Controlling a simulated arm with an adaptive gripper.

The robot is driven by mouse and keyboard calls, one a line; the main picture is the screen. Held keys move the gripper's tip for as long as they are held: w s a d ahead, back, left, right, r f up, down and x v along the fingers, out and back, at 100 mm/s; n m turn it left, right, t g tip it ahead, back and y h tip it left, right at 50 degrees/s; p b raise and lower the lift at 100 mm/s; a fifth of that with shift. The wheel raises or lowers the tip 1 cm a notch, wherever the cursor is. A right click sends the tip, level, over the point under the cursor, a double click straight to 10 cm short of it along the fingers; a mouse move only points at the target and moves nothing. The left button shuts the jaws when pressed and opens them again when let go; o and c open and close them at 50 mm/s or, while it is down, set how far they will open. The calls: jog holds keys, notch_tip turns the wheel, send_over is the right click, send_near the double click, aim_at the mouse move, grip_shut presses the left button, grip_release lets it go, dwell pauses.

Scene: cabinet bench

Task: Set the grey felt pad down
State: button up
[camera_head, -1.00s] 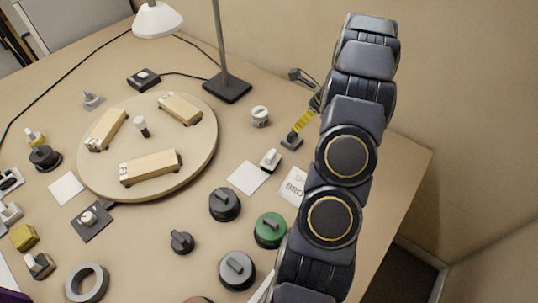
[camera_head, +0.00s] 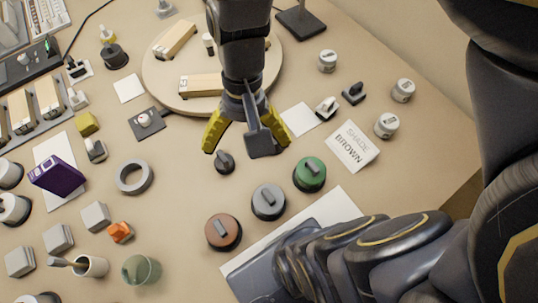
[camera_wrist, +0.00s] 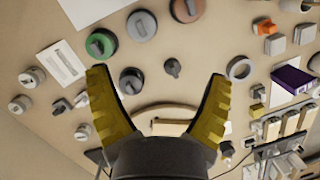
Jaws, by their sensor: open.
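A round grey pad with a bar handle (camera_head: 268,200) rests flat on the bench between a green one (camera_head: 310,173) and a brown one (camera_head: 223,232); I take it as the grey felt pad. It also shows in the wrist view (camera_wrist: 141,25). My gripper (camera_head: 246,146) points down with its yellow fingers spread wide, with nothing between them. In the head view it is beyond the grey pad, near the round board, and apart from it. A dark round pad (camera_wrist: 131,80) shows beside one finger in the wrist view; my gripper hides it in the head view.
A small black knob (camera_head: 224,162) stands close to my gripper. The round wooden board (camera_head: 155,80) carries wooden blocks. A "SHADE BROWN" card (camera_head: 352,146), a grey ring (camera_head: 134,177) and a purple box (camera_head: 57,175) stand around.

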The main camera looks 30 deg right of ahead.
jog(key=s+r+n+h, duration=0.1)
jog(key=s+r+n, duration=0.1)
jog(key=s+n, duration=0.3)
jog(key=shift+s+a+h, duration=0.4)
jog(key=shift+s, duration=0.2)
